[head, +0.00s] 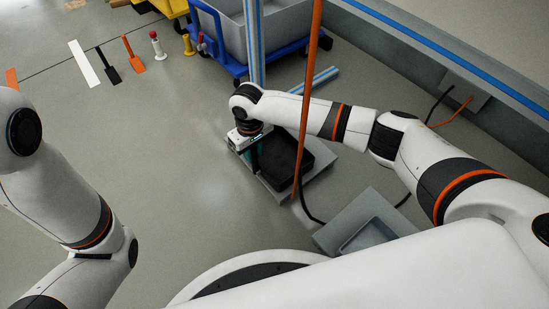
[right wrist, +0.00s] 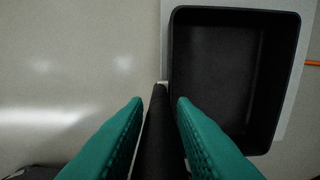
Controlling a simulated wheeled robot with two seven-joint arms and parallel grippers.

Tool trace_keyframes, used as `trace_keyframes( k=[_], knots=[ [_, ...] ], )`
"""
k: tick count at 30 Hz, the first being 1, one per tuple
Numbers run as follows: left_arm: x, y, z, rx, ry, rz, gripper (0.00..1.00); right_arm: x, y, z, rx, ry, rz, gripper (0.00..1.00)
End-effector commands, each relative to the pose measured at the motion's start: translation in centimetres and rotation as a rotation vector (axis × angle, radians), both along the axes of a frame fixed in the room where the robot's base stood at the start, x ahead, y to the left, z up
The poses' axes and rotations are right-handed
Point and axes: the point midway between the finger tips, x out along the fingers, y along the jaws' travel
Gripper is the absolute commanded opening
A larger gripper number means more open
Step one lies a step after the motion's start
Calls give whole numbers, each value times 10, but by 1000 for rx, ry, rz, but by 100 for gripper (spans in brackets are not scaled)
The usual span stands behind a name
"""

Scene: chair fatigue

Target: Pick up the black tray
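The black tray (head: 283,159) is an open, rectangular box resting on a pale grey base on the floor, right of the centre in the head view. In the right wrist view the black tray (right wrist: 222,60) fills the upper right, its inside empty. My right gripper (head: 256,158) points down at the tray's left side. In the right wrist view its green fingers (right wrist: 160,100) are apart, the right one overlapping the tray's left edge. A dark upright strip shows between them; I cannot tell what it is or whether they touch it. My left gripper is out of view.
An orange pole (head: 309,75) rises in front of my right arm. A grey bin on a blue cart (head: 275,50) stands behind. A grey box (head: 365,222) lies nearer me. The floor left of the tray is clear.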

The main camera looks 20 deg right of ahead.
Motion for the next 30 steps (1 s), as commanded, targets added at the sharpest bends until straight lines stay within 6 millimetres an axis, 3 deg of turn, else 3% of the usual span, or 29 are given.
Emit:
trace_keyframes(
  k=[1, 4, 17, 26, 30],
  knots=[
    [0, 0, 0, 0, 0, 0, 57, 0, 0, 0, 0, 0, 0, 15],
    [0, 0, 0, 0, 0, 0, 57, 0, 0, 0, 0, 0, 0, 0],
    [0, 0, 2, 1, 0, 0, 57, 0, 0, 3, 0, -1, 0, 0],
    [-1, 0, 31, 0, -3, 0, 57, 0, 0, 36, 1, -1, 1, 0],
    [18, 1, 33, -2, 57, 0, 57, 0, 1, 62, 3, -1, 0, 0]
  ],
)
